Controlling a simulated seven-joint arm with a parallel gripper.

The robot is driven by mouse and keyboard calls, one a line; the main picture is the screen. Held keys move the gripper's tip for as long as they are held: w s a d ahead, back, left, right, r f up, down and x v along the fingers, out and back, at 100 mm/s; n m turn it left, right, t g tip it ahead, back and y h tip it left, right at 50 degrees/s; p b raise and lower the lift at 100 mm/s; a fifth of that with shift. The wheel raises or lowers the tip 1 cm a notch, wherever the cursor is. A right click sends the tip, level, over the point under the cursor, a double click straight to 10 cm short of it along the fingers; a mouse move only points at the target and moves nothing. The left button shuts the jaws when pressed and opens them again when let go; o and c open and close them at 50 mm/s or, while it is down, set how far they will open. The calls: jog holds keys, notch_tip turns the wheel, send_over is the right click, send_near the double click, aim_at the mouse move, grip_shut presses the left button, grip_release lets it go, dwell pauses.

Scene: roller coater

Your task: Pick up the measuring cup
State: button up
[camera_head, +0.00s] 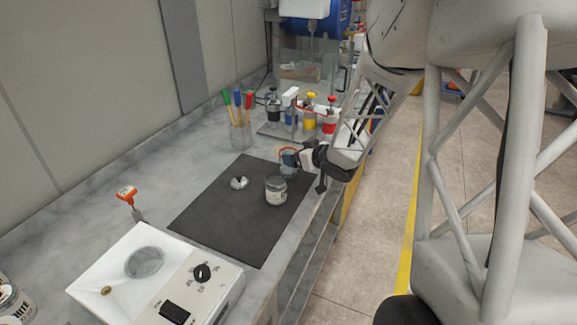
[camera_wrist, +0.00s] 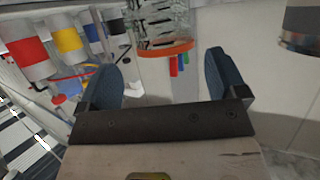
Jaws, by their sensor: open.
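The measuring cup (camera_head: 288,168) is a small clear cup with an orange rim, standing near the far right corner of the dark mat (camera_head: 225,222). In the wrist view the clear cup (camera_wrist: 158,20) has dark markings and its orange rim faces down in the picture. My gripper (camera_head: 297,158) is at the right side of the cup, partly covering it in the head view. In the wrist view my gripper (camera_wrist: 168,68) is open, with one finger on each side and the cup ahead between and just beyond the fingertips. I see no grip on it.
Bottles with coloured tops (camera_head: 310,118) and a jar of coloured-handled tools (camera_head: 240,133) stand behind. A white scale-like device (camera_head: 160,275) is in front.

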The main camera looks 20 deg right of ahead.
jog(key=shift+a+x, duration=0.25)
jog(key=shift+x, duration=2.25)
jog(key=shift+s+f, duration=0.1)
jog(key=shift+f, duration=0.05)
jog(key=shift+c, duration=0.2)
jog(key=c, duration=1)
notch_tip(320, 180, up, 10)
